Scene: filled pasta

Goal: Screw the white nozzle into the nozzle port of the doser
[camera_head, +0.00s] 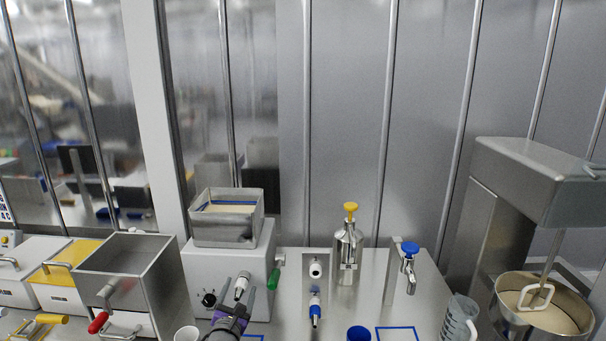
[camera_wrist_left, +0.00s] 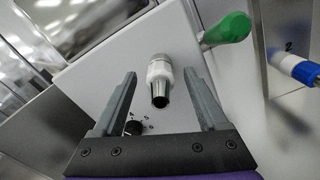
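The doser (camera_head: 228,272) is a white box with a metal hopper (camera_head: 228,230) on top, left of centre. The white nozzle (camera_head: 241,286), with a tapered metal tip, is at the doser's front face. In the left wrist view the nozzle (camera_wrist_left: 160,80) points out from that face, its rear end against a metal collar that I take for the nozzle port (camera_wrist_left: 160,58). How far it is threaded in is hidden. My left gripper (camera_head: 233,306) is open in front of the doser. Its fingers (camera_wrist_left: 160,88) stand either side of the nozzle, with gaps. My right gripper is not in view.
A green handle (camera_head: 274,278) sticks out at the doser's right side, and a black knob (camera_wrist_left: 133,127) is on its front. A blue nozzle (camera_head: 315,306) is on a stand to the right. A white cup (camera_head: 187,333) and a blue cup (camera_head: 358,333) stand near the front edge.

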